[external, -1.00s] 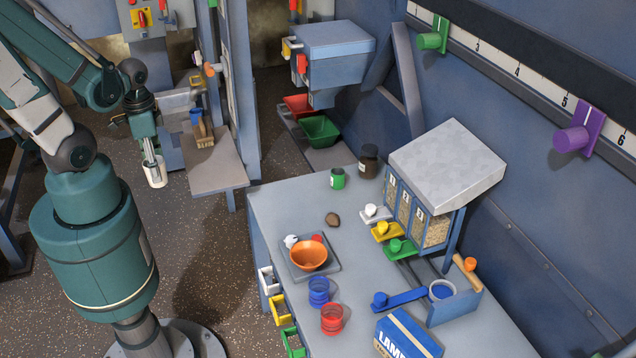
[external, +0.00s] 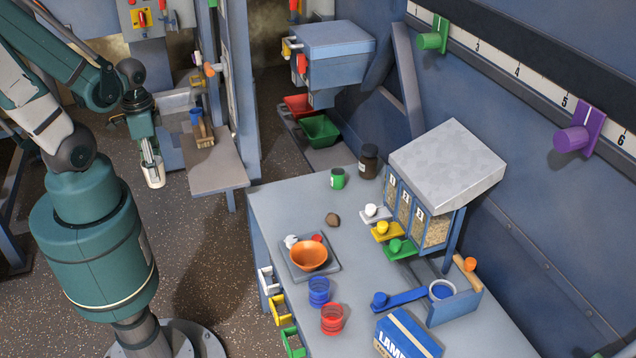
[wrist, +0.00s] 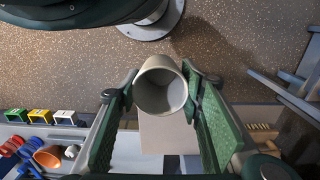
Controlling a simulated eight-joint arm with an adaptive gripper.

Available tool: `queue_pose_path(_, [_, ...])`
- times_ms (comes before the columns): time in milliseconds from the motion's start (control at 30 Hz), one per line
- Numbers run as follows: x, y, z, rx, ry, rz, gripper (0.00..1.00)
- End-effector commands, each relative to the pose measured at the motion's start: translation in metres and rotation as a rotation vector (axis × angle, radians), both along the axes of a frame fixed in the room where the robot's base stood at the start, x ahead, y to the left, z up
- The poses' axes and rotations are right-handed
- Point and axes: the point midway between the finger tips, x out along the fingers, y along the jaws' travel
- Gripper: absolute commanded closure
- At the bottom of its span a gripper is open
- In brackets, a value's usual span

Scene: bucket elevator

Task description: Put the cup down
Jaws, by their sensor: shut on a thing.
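A pale cream cup (external: 153,176) hangs upright from my gripper (external: 150,160) at the left of the external view. It is above the speckled floor, left of the small grey side shelf (external: 215,172) and apart from it. In the wrist view the same cup (wrist: 160,85) sits between the two green fingers of my gripper (wrist: 161,88), which are shut on it. Its open mouth faces the camera and its inside looks empty.
A brush (external: 204,132) stands at the side shelf's back end. The shelf's front part is bare.

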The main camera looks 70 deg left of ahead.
Motion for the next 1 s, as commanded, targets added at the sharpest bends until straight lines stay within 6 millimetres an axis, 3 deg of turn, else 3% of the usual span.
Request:
queue_pose_path(167, [0.013, 0.003, 0.002, 0.0, 0.0, -0.002, 0.74])
queue_pose_path(367, [0.042, 0.006, 0.007, 0.0, 0.0, -0.004, 0.74])
queue_pose_path(667, [0.105, 0.005, 0.014, 0.0, 0.0, -0.005, 0.74])
queue_pose_path(1000, [0.179, -0.009, 0.016, 0.0, 0.0, -0.004, 0.74])
